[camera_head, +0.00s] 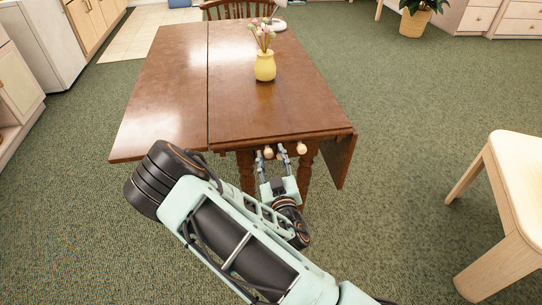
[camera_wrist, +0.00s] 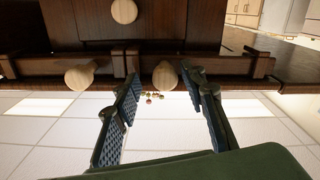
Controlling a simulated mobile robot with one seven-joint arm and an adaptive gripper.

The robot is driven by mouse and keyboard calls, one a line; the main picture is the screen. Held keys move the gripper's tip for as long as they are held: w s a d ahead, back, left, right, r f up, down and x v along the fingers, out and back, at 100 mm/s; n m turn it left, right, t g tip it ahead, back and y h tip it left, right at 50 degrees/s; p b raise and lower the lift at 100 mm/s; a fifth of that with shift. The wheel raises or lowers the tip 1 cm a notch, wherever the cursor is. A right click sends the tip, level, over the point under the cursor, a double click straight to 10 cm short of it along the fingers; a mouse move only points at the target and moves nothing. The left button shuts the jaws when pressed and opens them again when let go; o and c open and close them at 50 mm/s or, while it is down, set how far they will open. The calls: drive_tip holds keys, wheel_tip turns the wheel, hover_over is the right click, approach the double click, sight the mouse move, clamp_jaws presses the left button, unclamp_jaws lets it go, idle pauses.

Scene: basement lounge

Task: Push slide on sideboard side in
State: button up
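A brown wooden drop-leaf table (camera_head: 235,110) stands in front of me; no separate sideboard is evident. Two round pale wooden knobs show at its near end, a left knob (camera_head: 268,152) and a right knob (camera_head: 301,149). My gripper (camera_head: 270,156) is open, its fingers pointing at the table end with the left knob between them. In the wrist view, which looks upside down, that knob (camera_wrist: 165,75) sits between the open fingertips. The other knob (camera_wrist: 80,77) is outside them, at left. I cannot tell whether a finger touches the knob or how far any slide sticks out.
A third knob (camera_wrist: 124,11) is on a dark panel in the wrist view. A yellow vase (camera_head: 265,66) with flowers stands on the table. The right leaf (camera_head: 342,160) hangs down. A pale wooden chair or stool (camera_head: 515,170) is at right. Green carpet is clear between them.

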drive_tip(key=v, duration=1.2)
